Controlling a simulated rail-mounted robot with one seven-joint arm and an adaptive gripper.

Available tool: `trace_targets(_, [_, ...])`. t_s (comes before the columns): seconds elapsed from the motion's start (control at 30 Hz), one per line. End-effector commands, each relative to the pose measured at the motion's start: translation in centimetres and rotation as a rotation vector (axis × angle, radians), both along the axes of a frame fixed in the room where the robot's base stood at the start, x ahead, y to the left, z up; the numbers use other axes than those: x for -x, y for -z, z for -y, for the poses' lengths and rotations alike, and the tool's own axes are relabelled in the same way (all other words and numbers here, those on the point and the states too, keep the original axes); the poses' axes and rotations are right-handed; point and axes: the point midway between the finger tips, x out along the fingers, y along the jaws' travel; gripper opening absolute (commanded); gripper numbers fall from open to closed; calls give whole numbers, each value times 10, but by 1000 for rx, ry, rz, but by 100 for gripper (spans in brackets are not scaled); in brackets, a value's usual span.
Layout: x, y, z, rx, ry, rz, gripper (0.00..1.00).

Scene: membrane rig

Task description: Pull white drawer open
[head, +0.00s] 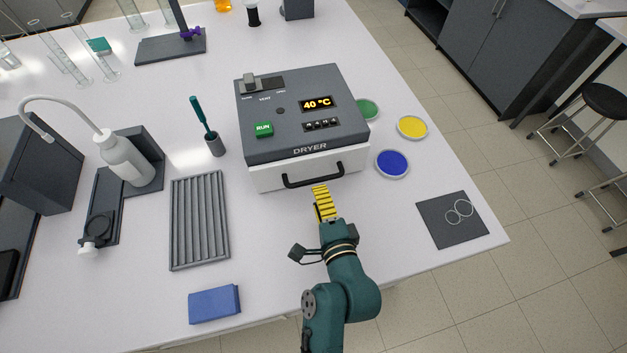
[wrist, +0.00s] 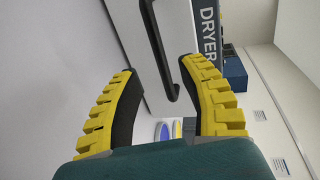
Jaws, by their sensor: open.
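The white drawer (head: 265,180) is the lower front of the grey dryer (head: 290,125), and it looks closed. Its black bar handle (head: 313,180) runs across the drawer front. The drawer front (wrist: 178,45) and the handle (wrist: 172,80) also show in the wrist view. My gripper (head: 322,190) has yellow ribbed fingers and is just in front of the handle. In the wrist view my gripper (wrist: 165,85) is open, with the handle's near end between the fingertips. I cannot tell whether a finger touches the handle.
Blue (head: 392,164), yellow (head: 412,127) and green (head: 368,109) dishes lie right of the dryer. A ribbed grey tray (head: 200,220) and a blue box (head: 214,304) lie to the left. A dark mat (head: 452,220) with rings lies near the right edge. Bare table surrounds my gripper.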

Motion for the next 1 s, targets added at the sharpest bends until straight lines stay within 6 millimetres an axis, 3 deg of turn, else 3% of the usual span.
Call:
trace_targets(0.1, [-27, 7, -8, 0, -2, 2, 41])
trace_targets(0.3, [-54, 12, -16, 1, 0, 1, 41])
trace_targets(0.63, [-58, 13, -17, 0, 0, 0, 43])
trace_targets(0.87, [-58, 13, -17, 1, 0, 0, 0])
trace_targets(1.0, [-58, 13, -17, 1, 0, 0, 0])
